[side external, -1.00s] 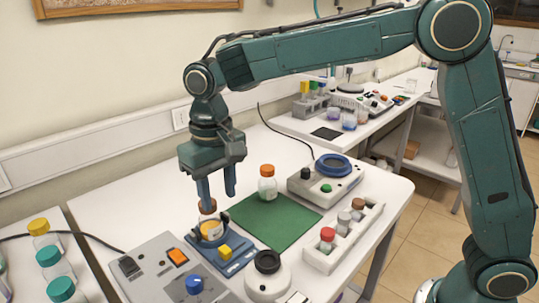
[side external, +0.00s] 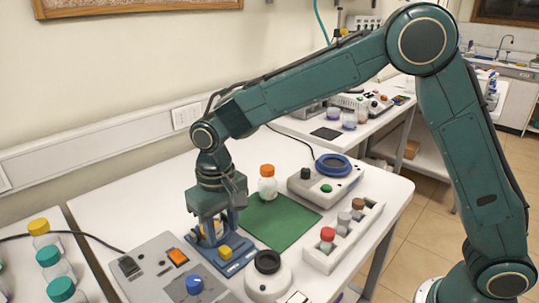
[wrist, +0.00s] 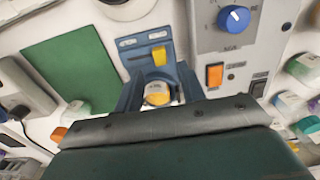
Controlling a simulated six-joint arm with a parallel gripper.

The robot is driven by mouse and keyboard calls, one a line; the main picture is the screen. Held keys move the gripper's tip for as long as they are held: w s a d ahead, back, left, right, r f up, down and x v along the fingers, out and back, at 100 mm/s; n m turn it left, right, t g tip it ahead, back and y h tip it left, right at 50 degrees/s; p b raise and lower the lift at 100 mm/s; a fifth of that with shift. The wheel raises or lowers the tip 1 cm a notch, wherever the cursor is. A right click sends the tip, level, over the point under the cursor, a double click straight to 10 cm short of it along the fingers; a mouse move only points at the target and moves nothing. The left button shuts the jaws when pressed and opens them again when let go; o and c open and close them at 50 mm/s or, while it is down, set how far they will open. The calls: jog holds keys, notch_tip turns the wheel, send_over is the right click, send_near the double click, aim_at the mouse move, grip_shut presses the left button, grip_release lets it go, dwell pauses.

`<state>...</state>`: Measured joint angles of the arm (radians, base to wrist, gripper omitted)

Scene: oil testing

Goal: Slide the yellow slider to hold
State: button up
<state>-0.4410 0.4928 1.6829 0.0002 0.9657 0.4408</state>
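The yellow slider (side external: 225,252) sits on the front of a blue holder (side external: 240,262) on the white table. In the wrist view the slider (wrist: 160,55) is at the right side of the holder's front face, below one of two small labels too small to read. A jar with a yellow label (wrist: 157,94) stands in the holder; its cap is hidden under my gripper. My gripper (side external: 213,236) points down over the jar, behind the slider, with fingers on either side of the jar. Whether they press on it cannot be told.
A grey control box (side external: 165,265) with a blue knob and orange switch is left of the holder. A green mat (side external: 285,222) with an orange-capped bottle (side external: 267,183) lies to the right. A round black-topped device (side external: 268,272) and a vial rack (side external: 325,255) are near the front.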

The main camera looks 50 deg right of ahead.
aim_at(225, 249)
jog(key=shift+f, duration=2.65)
grip_shut()
